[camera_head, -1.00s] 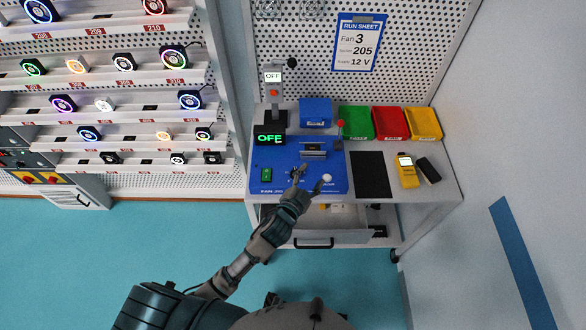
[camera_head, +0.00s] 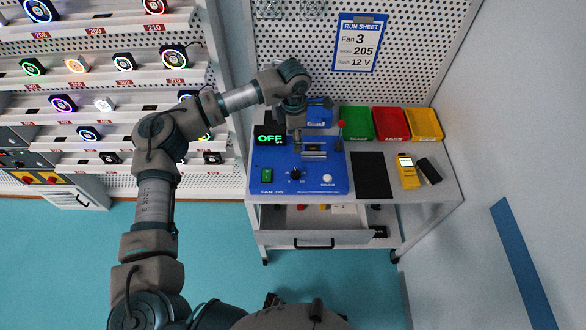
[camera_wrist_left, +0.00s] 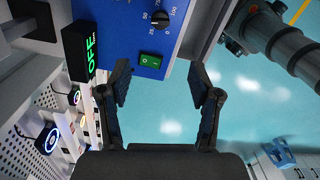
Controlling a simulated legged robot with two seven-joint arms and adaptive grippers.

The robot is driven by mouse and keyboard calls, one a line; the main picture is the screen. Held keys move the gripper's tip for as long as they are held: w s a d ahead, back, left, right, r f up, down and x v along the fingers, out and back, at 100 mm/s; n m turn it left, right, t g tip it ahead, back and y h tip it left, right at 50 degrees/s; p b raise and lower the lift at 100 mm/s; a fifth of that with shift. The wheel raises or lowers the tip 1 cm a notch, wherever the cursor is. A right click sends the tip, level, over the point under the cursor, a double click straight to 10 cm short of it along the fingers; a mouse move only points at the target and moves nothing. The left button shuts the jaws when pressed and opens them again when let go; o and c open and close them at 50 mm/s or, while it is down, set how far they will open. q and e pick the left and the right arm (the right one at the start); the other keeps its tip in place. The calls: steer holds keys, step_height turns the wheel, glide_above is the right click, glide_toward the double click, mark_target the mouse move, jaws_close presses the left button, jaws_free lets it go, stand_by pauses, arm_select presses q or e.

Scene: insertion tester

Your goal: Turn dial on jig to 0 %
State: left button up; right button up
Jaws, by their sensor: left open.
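The blue fan jig (camera_head: 272,186) lies on the workbench. Its black dial (camera_head: 295,174) sits at the front middle, and it also shows at the top of the left wrist view (camera_wrist_left: 160,19), with scale numbers around it. The pointer is too small to read surely. My left gripper (camera_head: 297,143) hangs over the back of the jig, behind the dial and apart from it. In the wrist view its fingers (camera_wrist_left: 162,88) are spread and empty. My right gripper is out of view.
A green switch (camera_head: 267,175) and a white button (camera_head: 327,180) flank the dial. A black display (camera_head: 270,138) reads OFF. Green (camera_head: 356,123), red (camera_head: 391,124) and yellow (camera_head: 424,124) bins stand at the back. A drawer (camera_head: 315,240) is open below.

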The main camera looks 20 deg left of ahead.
arm_select(q)
glide_toward(295, 171)
step_height(295, 171, down, 8)
steer(key=shift+a+f+p, duration=0.1)
steer(key=shift+f+p, duration=0.05)
steer(key=shift+p, duration=0.3)
steer(key=shift+w+f, duration=0.1)
steer(key=shift+f, duration=0.15)
steer(key=shift+d+f, duration=0.1)
steer(key=shift+d, duration=0.55)
steer(key=c, duration=0.9)
steer(key=shift+a, duration=0.4)
steer(key=shift+c, duration=1.2)
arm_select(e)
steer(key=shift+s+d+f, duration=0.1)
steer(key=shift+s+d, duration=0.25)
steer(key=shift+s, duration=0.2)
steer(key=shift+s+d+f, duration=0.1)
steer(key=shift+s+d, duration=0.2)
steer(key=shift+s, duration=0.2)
